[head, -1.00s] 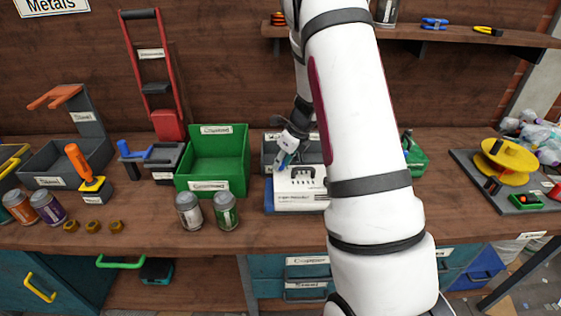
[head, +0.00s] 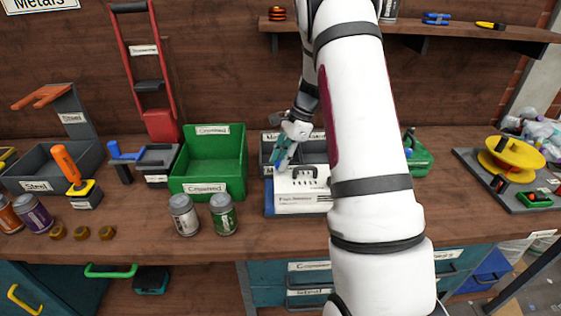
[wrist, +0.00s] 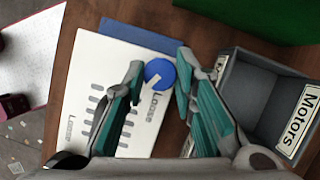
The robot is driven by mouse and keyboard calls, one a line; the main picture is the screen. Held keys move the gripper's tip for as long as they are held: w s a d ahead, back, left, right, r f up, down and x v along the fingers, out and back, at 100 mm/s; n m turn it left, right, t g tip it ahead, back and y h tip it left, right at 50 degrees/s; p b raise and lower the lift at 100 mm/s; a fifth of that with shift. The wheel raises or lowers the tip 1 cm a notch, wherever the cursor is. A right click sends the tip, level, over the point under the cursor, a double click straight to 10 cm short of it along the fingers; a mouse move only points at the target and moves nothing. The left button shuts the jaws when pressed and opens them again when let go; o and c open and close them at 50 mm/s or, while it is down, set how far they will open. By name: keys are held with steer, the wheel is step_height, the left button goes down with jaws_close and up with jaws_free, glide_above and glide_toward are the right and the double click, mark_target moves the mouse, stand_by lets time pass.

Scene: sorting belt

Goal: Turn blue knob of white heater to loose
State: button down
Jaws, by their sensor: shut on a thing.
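The white heater (head: 302,203) stands on the bench, on a blue base, right of the green crate. In the wrist view its white face (wrist: 108,62) shows dark slots and two "Loose" labels. The blue knob (wrist: 160,72) sits near the edge of that face, with a pale pointer mark running toward the lower left, near one "Loose" label. My gripper (wrist: 160,62) has its teal fingers on either side of the knob and is shut on it. In the head view my gripper (head: 279,160) reaches down at the heater's back left; the knob is mostly hidden there.
A grey "Motors" bin (wrist: 262,105) lies close beside the fingers. A green crate (head: 208,186) stands left of the heater, with two cans (head: 223,214) in front. A yellow spool (head: 508,160) is far right.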

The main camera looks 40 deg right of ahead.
steer(key=n+g, duration=0.1)
steer(key=n, duration=0.1)
steer(key=n+g+b, duration=0.1)
steer(key=n, duration=0.1)
steer(key=shift+w+f+n, duration=0.1)
steer(key=shift+w+n, duration=0.05)
steer(key=shift+n, duration=0.25)
steer(key=n, duration=0.2)
steer(key=n+g+b, duration=0.1)
steer(key=n, duration=0.1)
steer(key=shift+w+n+g, duration=0.1)
steer(key=shift+n+g, duration=0.2)
steer(key=n, duration=0.2)
steer(key=n+g+h+b, duration=0.1)
steer(key=n, duration=0.1)
steer(key=shift+a+h, duration=0.15)
steer(key=shift+h, duration=0.15)
steer(key=shift+n+g+h, duration=0.6)
steer(key=shift+n+h, duration=0.1)
steer(key=shift+n, duration=1.6)
steer(key=c, duration=1.3)
jaws_free()
steer(key=shift+w, duration=0.1)
